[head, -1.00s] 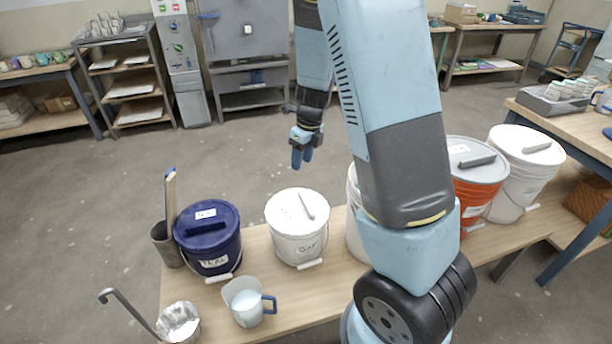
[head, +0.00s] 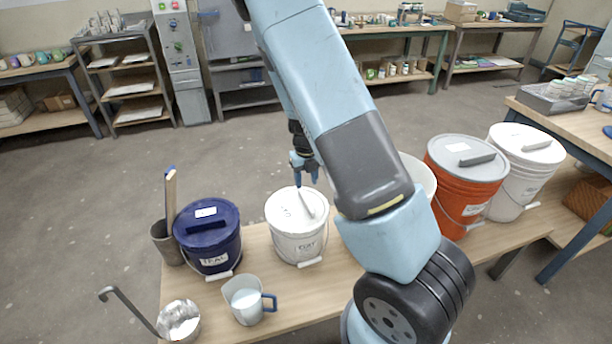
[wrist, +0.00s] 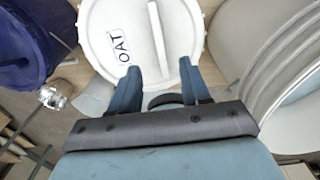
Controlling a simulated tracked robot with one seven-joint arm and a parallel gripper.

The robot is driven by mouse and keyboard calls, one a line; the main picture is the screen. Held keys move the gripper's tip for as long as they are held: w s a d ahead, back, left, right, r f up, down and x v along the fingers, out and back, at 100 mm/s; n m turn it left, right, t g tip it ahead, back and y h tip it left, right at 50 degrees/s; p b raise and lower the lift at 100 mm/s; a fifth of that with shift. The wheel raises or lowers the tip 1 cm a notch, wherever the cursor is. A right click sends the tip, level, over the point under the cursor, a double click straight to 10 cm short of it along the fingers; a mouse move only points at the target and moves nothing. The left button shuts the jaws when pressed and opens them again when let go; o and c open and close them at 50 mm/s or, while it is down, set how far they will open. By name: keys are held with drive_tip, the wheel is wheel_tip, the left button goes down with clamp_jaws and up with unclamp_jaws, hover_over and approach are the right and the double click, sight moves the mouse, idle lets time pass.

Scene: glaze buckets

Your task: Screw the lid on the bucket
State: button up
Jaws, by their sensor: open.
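A white bucket (head: 297,243) with an "OAT" label stands on the bench left of my arm. A white lid (head: 287,208) with a raised grip bar (head: 307,202) lies on its top; I cannot tell how tightly it sits. My gripper (head: 306,180) points down, close above the far side of this lid. In the wrist view the two blue fingers (wrist: 160,70) are apart and empty, with the near end of the bar (wrist: 157,35) between or just ahead of their tips. The lid (wrist: 105,20) fills the upper middle there. I cannot tell whether the fingers touch it.
A blue lidded bucket (head: 208,240) stands left. An open white bucket (head: 424,175), partly behind my arm, stands right, then an orange bucket (head: 462,190) and a white lidded bucket (head: 522,170). A jug (head: 247,300) and a metal cup (head: 180,322) stand in front.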

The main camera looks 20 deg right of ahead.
sight(307, 201)
drive_tip(key=shift+f, duration=4.6)
drive_tip(key=shift+s+f, duration=0.1)
drive_tip(key=shift+f, duration=0.05)
drive_tip(key=shift+c, duration=0.5)
drive_tip(key=shift+s+f, duration=0.1)
drive_tip(key=shift+s, duration=0.05)
clamp_jaws()
